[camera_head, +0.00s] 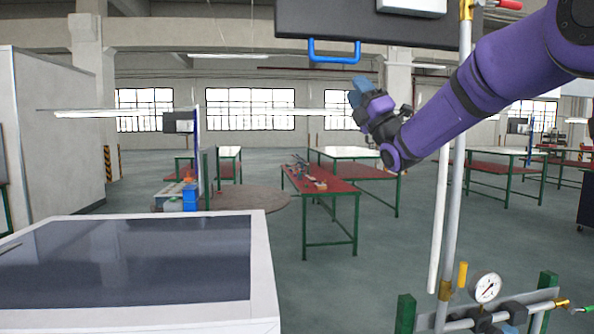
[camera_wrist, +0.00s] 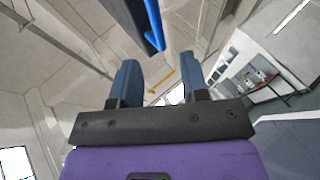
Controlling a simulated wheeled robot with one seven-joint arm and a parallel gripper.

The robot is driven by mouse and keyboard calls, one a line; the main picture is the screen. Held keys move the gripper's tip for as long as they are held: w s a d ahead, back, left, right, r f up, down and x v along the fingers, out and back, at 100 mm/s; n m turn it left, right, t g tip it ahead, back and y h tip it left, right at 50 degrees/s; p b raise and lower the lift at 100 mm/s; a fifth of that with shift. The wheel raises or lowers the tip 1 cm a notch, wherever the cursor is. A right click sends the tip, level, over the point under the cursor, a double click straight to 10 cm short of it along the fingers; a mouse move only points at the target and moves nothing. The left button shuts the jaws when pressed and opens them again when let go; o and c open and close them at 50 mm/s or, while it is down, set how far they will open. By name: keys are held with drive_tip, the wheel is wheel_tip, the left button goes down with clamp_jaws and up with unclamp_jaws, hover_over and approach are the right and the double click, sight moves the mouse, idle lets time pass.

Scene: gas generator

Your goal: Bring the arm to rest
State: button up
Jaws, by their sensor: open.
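My arm is purple and reaches in from the upper right of the head view. My gripper (camera_head: 356,92) is raised in the air, below and right of a blue handle (camera_head: 334,51). In the wrist view my gripper (camera_wrist: 158,85) shows two blue fingers standing apart with nothing between them. The blue handle also shows in the wrist view (camera_wrist: 154,22), above the fingers and apart from them.
The handle hangs from a dark panel (camera_head: 340,22) at the top. Grey pipes (camera_head: 452,190) with a gauge (camera_head: 486,288) stand at right. A dark-topped white cabinet (camera_head: 262,270) is at lower left. A red-topped table (camera_head: 335,188) stands further back.

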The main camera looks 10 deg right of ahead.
drive_tip(key=s+d+f+m+g+h, duration=0.1)
drive_tip(key=s+f+m+g+h, duration=0.4)
drive_tip(key=s+f+m, duration=0.4)
drive_tip(key=s+d+f+m+g+h, duration=0.2)
drive_tip(key=s+f+m+g+h, duration=0.3)
drive_tip(key=s, duration=1.1)
drive_tip(key=s+d+f+m+g+h, duration=0.1)
drive_tip(key=s+f+m+g+h, duration=0.5)
drive_tip(key=s+f+m, duration=0.7)
drive_tip(key=f+m+g, duration=0.1)
drive_tip(key=m, duration=0.3)
drive_tip(key=shift+s+d+g, duration=0.15)
drive_tip(key=shift+s+g, duration=0.15)
drive_tip(key=shift+g, duration=0.1)
drive_tip(key=shift+f, duration=0.1)
drive_tip(key=shift+c, duration=0.2)
